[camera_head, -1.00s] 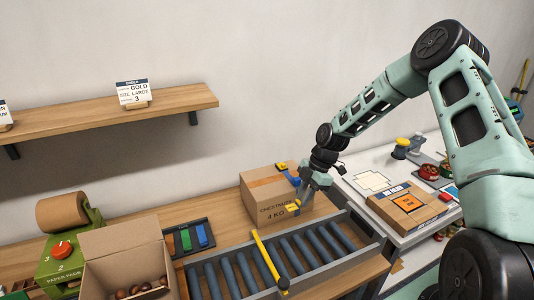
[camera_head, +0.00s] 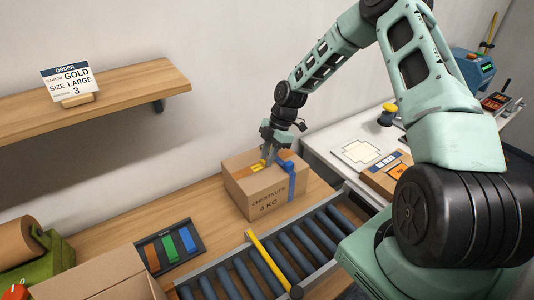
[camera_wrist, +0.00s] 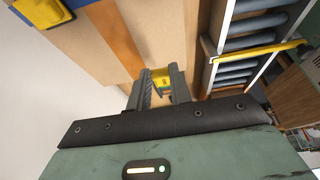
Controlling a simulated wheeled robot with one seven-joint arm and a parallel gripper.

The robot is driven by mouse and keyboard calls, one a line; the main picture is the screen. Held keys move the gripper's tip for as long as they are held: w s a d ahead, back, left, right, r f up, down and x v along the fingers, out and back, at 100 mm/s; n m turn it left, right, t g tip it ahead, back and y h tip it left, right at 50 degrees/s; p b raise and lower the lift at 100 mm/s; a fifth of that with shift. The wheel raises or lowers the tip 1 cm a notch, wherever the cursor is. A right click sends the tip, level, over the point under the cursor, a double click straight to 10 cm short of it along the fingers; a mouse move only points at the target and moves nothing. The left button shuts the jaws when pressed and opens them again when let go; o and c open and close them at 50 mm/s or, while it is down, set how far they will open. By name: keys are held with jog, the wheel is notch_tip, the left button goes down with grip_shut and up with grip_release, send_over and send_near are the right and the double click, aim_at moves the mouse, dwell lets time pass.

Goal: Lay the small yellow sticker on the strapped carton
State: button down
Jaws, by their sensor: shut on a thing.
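The strapped carton (camera_head: 262,200), marked CHESTNUTS 4 KG, stands on the wooden bench with a blue strap (camera_head: 291,185) near its right end. My gripper (camera_head: 266,160) is over the carton's top, left of the strap. It is shut on the small yellow sticker (camera_head: 257,167). In the wrist view the sticker (camera_wrist: 160,76) shows between the two fingers (camera_wrist: 160,88), with dark marks on it. The carton's top and its brown tape (camera_wrist: 118,42) lie just beyond. I cannot tell whether the sticker touches the carton.
The roller conveyor (camera_head: 233,276) with a yellow bar (camera_head: 272,262) runs in front of the carton. A tray of coloured blocks (camera_head: 168,247) and an open box (camera_head: 95,275) are to the left. A yellow object (camera_wrist: 42,11) lies at the wrist view's upper left.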

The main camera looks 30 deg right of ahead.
aim_at(265, 177)
jog(key=shift+f+b, duration=1.55)
jog(key=shift+f, duration=1.05)
jog(key=c, duration=1.2)
grip_release()
jog(key=shift+r+p, duration=2.2)
jog(key=shift+r, duration=1.3)
